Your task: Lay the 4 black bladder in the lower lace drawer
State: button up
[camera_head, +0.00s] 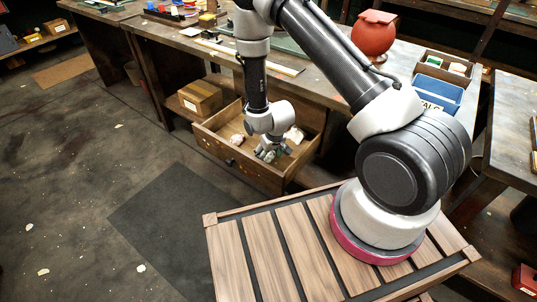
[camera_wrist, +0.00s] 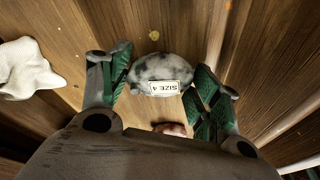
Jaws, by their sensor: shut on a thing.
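The bladder (camera_wrist: 160,70) is a rounded, mottled grey-and-black thing with a white label reading "SIZE 4"; it shows in the wrist view between my fingertips. My gripper (camera_wrist: 158,85) is shut on it, with green finger pads at either side. In the head view my gripper (camera_head: 268,154) points down inside the open wooden drawer (camera_head: 232,160) under the bench. The bladder is mostly hidden there by the fingers. Bare wooden boards of the drawer lie below it in the wrist view; I cannot tell whether it touches them.
A crumpled white thing (camera_wrist: 25,70) and a reddish thing (camera_wrist: 172,129) lie in the drawer. A pale pink thing (camera_head: 237,139) sits near its left side. A cardboard box (camera_head: 200,97) stands on the shelf left of the drawer. The drawer walls stand close around my gripper.

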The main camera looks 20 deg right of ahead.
jog(key=shift+f, duration=0.15)
jog(key=o, duration=1)
jog(key=shift+o, duration=0.2)
jog(key=s+d+r, duration=0.3)
jog(key=r, duration=0.9)
jog(key=s+d+r+m, duration=0.1)
jog(key=s+d+r, duration=0.1)
jog(key=r, duration=1.1)
jog(key=s+d+r, duration=0.3)
jog(key=r, duration=0.9)
jog(key=s+d+r, duration=0.3)
jog(key=s+r, duration=0.3)
jog(key=s, duration=0.3)
jog(key=s+d+r+m+t, duration=0.1)
jog(key=s+d+r, duration=0.3)
jog(key=s+r, duration=0.3)
jog(key=shift+s+r+m+h, duration=0.2)
jog(key=shift+s+m+h, duration=0.15)
jog(key=shift+s, duration=0.8)
